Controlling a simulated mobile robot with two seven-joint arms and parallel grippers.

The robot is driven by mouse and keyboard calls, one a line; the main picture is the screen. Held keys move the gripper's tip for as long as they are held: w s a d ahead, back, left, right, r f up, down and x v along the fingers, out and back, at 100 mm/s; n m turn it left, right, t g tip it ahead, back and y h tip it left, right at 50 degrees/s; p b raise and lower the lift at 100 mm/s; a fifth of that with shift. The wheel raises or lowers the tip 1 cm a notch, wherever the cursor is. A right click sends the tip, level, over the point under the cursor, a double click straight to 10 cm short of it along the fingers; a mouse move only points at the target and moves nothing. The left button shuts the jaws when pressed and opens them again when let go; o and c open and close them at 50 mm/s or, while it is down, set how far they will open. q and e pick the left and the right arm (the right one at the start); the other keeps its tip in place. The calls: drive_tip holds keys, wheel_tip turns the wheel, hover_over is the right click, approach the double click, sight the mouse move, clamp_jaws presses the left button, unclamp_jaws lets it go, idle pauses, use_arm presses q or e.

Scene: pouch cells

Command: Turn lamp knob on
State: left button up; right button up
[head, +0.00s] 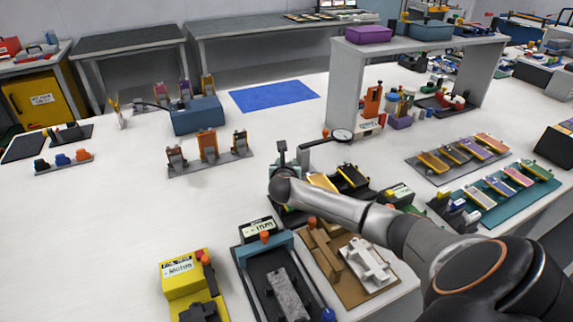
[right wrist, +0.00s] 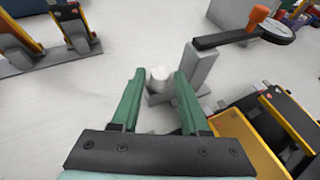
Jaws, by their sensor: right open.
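A lamp (head: 342,135) with a round dark-rimmed head on a thin arm stands just past my right gripper (head: 288,160). In the right wrist view the lamp's dark arm and round head (right wrist: 268,28) reach right from a grey post (right wrist: 198,66). A short pale cylinder (right wrist: 158,76), which looks like the knob, sits on a grey base beside the post. My right gripper (right wrist: 157,98) is open, with its green fingers on either side of the cylinder in the picture. I cannot tell whether they touch it. My left gripper is out of view.
Black and yellow fixtures (head: 352,178) lie close right of my right gripper. A dark tray (head: 250,274) and a brown tray (head: 322,262) are in front. A blue mat (head: 274,96) lies farther back.

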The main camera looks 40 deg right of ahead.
drive_tip(key=shift+w+d+f, duration=0.15)
drive_tip(key=shift+w+d, duration=0.1)
clamp_jaws()
idle(0.3)
